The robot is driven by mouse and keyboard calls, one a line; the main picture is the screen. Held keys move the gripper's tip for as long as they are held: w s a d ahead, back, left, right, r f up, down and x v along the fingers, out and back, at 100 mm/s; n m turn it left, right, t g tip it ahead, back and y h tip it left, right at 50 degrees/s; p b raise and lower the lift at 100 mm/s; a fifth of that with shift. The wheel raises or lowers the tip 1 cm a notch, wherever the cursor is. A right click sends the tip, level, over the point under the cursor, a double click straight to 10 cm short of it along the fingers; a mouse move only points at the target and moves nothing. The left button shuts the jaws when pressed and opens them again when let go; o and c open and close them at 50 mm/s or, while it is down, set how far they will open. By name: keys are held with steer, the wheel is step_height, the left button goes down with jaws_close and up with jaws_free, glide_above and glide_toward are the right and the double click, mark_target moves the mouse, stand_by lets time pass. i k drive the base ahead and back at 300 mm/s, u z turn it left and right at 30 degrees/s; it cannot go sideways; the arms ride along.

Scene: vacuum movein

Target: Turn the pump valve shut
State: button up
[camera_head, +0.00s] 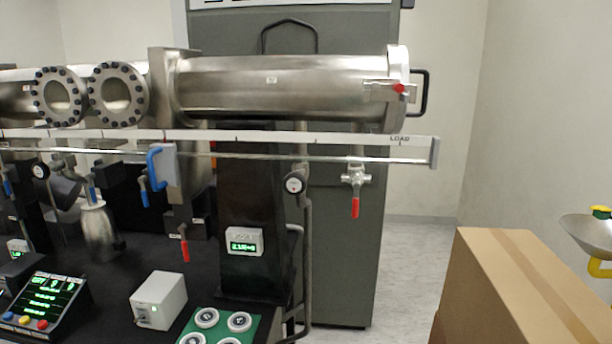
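Several valves hang below the long steel chamber. A valve with a red lever (355,206) is at the right under the rail, its lever pointing straight down. Another red lever (185,249) hangs down at the lower middle-left. A blue lever (144,191) hangs near a larger blue handle (155,168) on the rail's carriage. More blue levers show at the far left, partly hidden. No label legible here tells which one is the pump valve. My gripper is not in view.
The steel chamber (285,88) and long rail (300,140) run across above the valves. A black bench holds a display panel (42,300), a grey box (158,300) and a green tray (248,335). A cardboard box (510,285) stands at right beside a yellow-fitted bowl (590,236). Floor shows between.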

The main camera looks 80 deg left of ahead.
mark_target(293, 184)
steer(key=u, duration=1.35)
steer(key=k, duration=0.4)
steer(key=u, duration=1.25)
